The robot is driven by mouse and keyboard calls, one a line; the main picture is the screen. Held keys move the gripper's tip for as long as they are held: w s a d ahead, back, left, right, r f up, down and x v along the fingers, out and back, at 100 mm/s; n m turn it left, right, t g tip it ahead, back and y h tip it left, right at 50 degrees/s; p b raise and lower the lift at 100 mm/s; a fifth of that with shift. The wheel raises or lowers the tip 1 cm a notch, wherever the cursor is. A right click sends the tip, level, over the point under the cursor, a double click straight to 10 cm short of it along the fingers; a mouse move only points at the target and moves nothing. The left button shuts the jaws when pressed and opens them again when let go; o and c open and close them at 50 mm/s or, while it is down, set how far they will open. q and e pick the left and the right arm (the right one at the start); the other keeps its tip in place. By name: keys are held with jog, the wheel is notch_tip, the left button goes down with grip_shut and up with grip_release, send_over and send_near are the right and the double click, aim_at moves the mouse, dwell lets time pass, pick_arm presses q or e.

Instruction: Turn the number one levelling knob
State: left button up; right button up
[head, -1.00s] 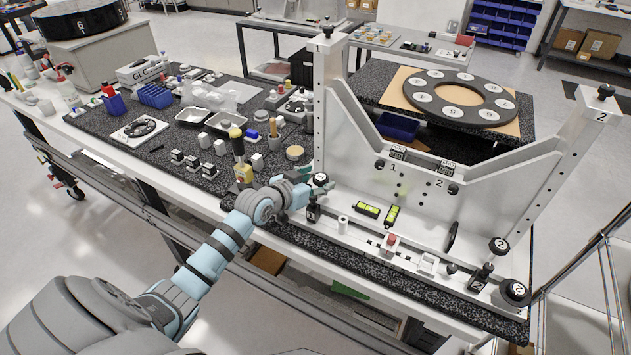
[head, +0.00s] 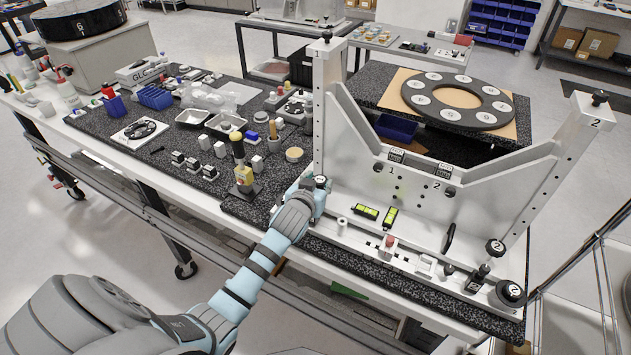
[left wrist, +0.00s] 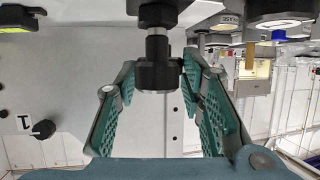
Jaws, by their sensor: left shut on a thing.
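The pale mirror fixture (head: 420,205) stands on the black granite slab at the right of the bench. At its left front corner is a black knob (head: 320,180) with a pale top, by the post marked 1. My left gripper (head: 316,188) is at this knob, partly hidden by my wrist. In the left wrist view its teal fingers (left wrist: 158,85) stand on both sides of a black knob (left wrist: 157,76) on a silver shaft, shut on it. The knob's marking cannot be read there. My right gripper is not in view.
A yellow-bodied tool (head: 243,180) stands just left of my gripper. Two green levels (head: 366,212) and a red-topped button (head: 389,241) sit on the fixture's base. Another knob marked 2 (head: 511,291) is at the right front corner. Small parts and trays crowd the bench's left part.

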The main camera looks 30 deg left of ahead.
pick_arm(q)
jog(key=shift+d+n+y, duration=0.1)
jog(key=shift+n+y, duration=0.2)
jog(key=shift+y, duration=0.1)
jog(key=o, duration=1.1)
jog(key=shift+o, duration=0.2)
jog(key=v, duration=1.2)
